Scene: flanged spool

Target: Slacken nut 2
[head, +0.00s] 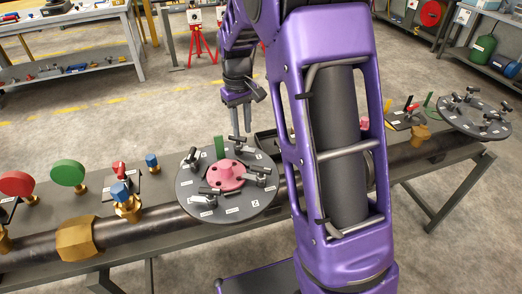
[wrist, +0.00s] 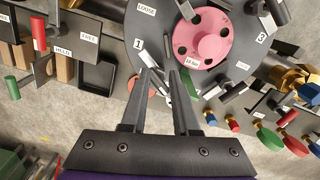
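The round dark flange disc (head: 188,190) stands on the bench left of my arm, with a pink hub (head: 225,176) and several grey T-handled nuts around it. A label that looks like 2 (head: 255,203) is near its front right edge. The closest T-handle (head: 258,180) is right of the hub; I cannot tell for sure that it is nut 2. In the wrist view the disc (wrist: 225,80) shows labels 1 and 3, but no readable 2. My gripper (wrist: 162,70) is open and empty; in the head view it hangs beyond the disc's far edge (head: 241,128).
A green tab (head: 219,147) stands at the disc's far side, close to my fingertips in the wrist view. Valves with red, green and blue handles (head: 68,173) line the pipe at left. Another disc with nuts (head: 474,115) is at far right. Open floor lies behind the bench.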

